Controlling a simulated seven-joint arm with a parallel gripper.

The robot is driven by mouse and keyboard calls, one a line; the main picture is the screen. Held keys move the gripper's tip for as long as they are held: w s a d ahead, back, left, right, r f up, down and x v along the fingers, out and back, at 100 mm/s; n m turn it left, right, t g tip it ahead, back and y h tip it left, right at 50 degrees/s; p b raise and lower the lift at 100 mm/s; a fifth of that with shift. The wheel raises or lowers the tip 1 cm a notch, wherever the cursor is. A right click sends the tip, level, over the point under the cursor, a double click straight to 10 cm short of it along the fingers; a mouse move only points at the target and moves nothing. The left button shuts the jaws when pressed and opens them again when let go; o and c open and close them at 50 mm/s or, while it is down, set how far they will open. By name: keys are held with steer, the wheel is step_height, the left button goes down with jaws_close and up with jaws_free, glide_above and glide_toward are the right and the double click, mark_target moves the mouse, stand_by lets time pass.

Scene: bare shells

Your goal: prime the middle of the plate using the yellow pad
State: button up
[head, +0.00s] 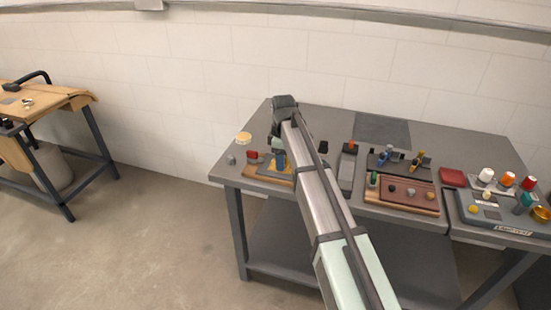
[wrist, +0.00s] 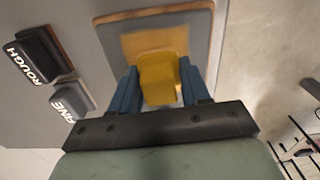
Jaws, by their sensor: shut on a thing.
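In the wrist view my gripper (wrist: 163,98) has its two blue fingers shut on the yellow pad (wrist: 160,75). The pad is over an orange-brown patch (wrist: 140,42) in the middle of a grey plate (wrist: 112,32) with a wooden edge. I cannot tell whether the pad touches the plate. In the head view my gripper (head: 281,160) is low over the left end of the bench, and the arm hides part of the plate.
Blocks marked ROUGH (wrist: 42,56) and, partly legible, FINE (wrist: 72,101) lie beside the plate. A yellow round item (head: 243,138) is at the bench's left edge. A wooden tray (head: 402,208) and a board with coloured knobs (head: 500,224) stand to the right.

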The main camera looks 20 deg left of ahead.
steer(key=shift+d, duration=2)
step_height(320, 180, up, 8)
steer(key=shift+r, duration=0.1)
